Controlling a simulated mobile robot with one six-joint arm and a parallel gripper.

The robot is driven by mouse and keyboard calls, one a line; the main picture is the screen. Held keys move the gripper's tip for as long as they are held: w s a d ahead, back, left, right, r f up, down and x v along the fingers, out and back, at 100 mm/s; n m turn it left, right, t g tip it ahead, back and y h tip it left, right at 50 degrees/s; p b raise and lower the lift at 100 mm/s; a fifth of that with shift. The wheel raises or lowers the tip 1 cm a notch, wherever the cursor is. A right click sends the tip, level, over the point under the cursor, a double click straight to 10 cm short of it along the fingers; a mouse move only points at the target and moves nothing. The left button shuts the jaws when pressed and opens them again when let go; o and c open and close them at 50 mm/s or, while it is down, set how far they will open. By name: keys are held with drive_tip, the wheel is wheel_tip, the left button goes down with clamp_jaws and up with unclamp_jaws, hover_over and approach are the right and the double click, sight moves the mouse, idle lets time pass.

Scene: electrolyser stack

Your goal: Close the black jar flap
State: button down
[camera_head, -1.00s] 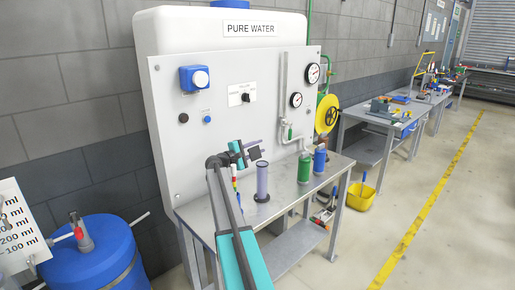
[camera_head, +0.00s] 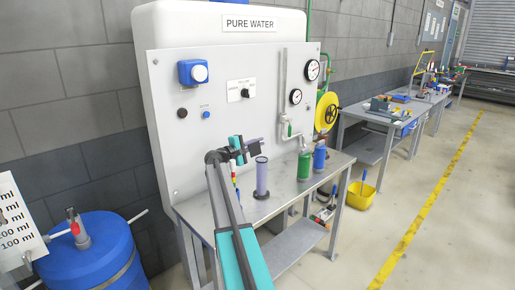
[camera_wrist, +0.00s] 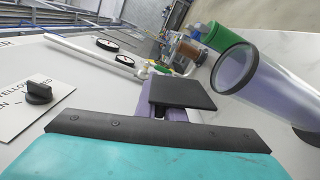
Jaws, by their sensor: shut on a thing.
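A translucent purple jar with a black rim (camera_head: 262,178) stands upright on the bench below and beside my gripper. In the wrist view the jar (camera_wrist: 268,86) is at right, its round black rim facing the camera and its mouth uncovered. My gripper (camera_head: 255,143) is just above and left of the jar's top. A flat black plate at the jaw (camera_wrist: 182,92) covers part of a purple piece (camera_wrist: 151,96), and the jaws look closed on that piece. The plate hides most of the grip. I cannot make out a separate black flap with certainty.
A green jar (camera_head: 304,165) and a blue jar (camera_head: 320,157) stand right of the purple jar on the metal bench (camera_head: 285,205). The white panel (camera_head: 220,130) with knobs and gauges rises close behind. A blue barrel (camera_head: 90,255) stands at left.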

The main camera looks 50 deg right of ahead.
drive_tip(key=shift+s+m+b, duration=0.5)
drive_tip(key=shift+m+b, duration=0.7)
drive_tip(key=shift+b, duration=1.2)
drive_tip(key=shift+s+r+b, duration=0.1)
drive_tip(key=shift+b, duration=0.25)
drive_tip(key=shift+s+r+m+b, duration=0.1)
drive_tip(key=shift+m+b, duration=0.25)
drive_tip(key=shift+m, duration=0.05)
drive_tip(key=shift+r, duration=0.1)
drive_tip(key=c, duration=1.9)
unclamp_jaws()
drive_tip(key=shift+o, duration=0.2)
drive_tip(key=shift+a, duration=0.2)
drive_tip(key=w+a+b, duration=0.1)
drive_tip(key=a+b, duration=0.1)
drive_tip(key=a, duration=1.1)
drive_tip(key=shift+a, duration=0.25)
